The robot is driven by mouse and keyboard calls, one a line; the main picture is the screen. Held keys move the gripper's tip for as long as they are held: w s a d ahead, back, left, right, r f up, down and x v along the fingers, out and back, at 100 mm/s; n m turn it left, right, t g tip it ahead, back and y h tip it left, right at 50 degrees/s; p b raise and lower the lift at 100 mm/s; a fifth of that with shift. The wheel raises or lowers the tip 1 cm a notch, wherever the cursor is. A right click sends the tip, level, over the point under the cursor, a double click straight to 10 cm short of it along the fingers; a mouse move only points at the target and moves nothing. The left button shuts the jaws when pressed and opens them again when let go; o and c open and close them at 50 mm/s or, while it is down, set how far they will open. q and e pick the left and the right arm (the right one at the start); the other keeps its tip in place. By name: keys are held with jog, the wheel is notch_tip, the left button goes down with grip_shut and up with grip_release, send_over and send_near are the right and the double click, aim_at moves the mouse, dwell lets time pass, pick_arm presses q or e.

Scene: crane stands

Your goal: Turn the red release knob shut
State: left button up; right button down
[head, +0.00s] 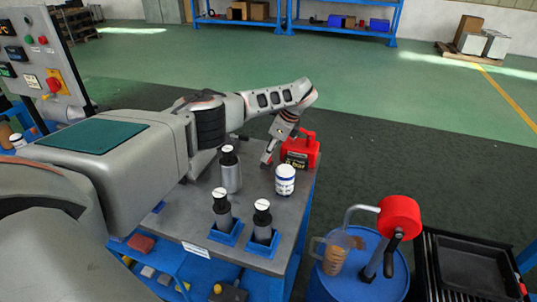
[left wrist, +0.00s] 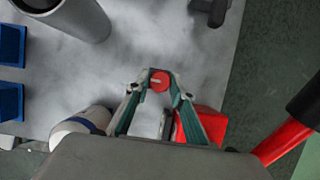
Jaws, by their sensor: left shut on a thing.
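The red release knob (left wrist: 160,80) shows in the left wrist view as a small round red disc with a pale line across it. My left gripper (left wrist: 161,82) is shut on it, with one fingertip on each side. In the head view my left gripper (head: 267,160) points down over the grey table top (head: 190,215), just left of a red box-like body with a handle (head: 301,150). The knob is hidden there. That red body (left wrist: 211,122) lies partly behind a finger in the left wrist view. My right gripper is not in view.
A white bottle (head: 285,180) and a grey cylinder (head: 230,172) stand close to my left gripper. Two more cylinders sit in blue holders (head: 263,246) at the table's near side. A blue drum (head: 345,285) with a red-headed pump (head: 400,217) stands right of the table.

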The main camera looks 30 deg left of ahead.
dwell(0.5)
pick_arm(q)
jog(key=o, duration=1.1)
jog(key=shift+o, duration=0.2)
jog(key=v, duration=1.2)
jog(key=shift+w, duration=0.1)
